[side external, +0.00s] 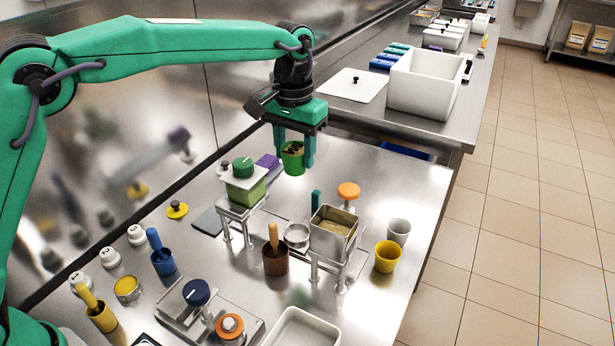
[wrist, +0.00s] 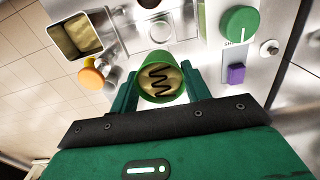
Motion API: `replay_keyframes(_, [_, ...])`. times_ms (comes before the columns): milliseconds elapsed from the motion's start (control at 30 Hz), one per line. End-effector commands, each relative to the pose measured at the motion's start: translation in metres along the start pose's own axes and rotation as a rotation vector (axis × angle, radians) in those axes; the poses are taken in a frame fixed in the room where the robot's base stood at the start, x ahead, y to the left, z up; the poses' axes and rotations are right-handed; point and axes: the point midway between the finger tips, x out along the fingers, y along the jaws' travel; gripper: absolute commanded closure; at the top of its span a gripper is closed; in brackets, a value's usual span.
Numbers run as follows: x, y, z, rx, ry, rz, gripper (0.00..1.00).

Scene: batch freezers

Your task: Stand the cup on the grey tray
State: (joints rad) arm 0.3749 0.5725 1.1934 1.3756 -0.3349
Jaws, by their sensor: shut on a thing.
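My gripper (side external: 294,158) is shut on a green cup (side external: 291,165), with one finger on each side of it. The cup hangs in the air, roughly upright, above the far part of the steel counter. In the wrist view the cup (wrist: 161,94) shows a tan filling with a dark zigzag on top, between the fingers of my gripper (wrist: 160,84). A flat dark grey slab (side external: 207,222) lies on the counter left of the green-topped stand, partly hidden by it; it may be the grey tray.
A stand with a green block and knob (side external: 243,185) is left of and nearer than the cup. A steel hopper on legs (side external: 333,232), an orange knob (side external: 348,191), a yellow cup (side external: 387,257) and a grey-white cup (side external: 398,231) stand to the right. Counter under the cup looks clear.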

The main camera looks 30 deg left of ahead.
Motion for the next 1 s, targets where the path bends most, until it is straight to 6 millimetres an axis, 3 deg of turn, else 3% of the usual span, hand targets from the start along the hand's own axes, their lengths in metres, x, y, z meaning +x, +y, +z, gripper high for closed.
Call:
replay_keyframes(133, [-0.027,0.0,-0.001,0.0,0.004,0.002,0.76])
replay_keyframes(267, [-0.025,-0.023,-0.019,-0.01,0.0,0.0,0.76])
replay_keyframes(467, [-0.026,-0.065,-0.047,-0.02,0.0,0.0,0.76])
replay_keyframes(633, [-0.026,-0.114,-0.071,-0.028,0.001,0.0,0.76])
replay_keyframes(800, [-0.025,-0.148,-0.083,-0.032,0.001,0.0,0.76])
replay_keyframes(1000, [-0.025,-0.177,-0.091,-0.037,0.001,0.0,0.76])
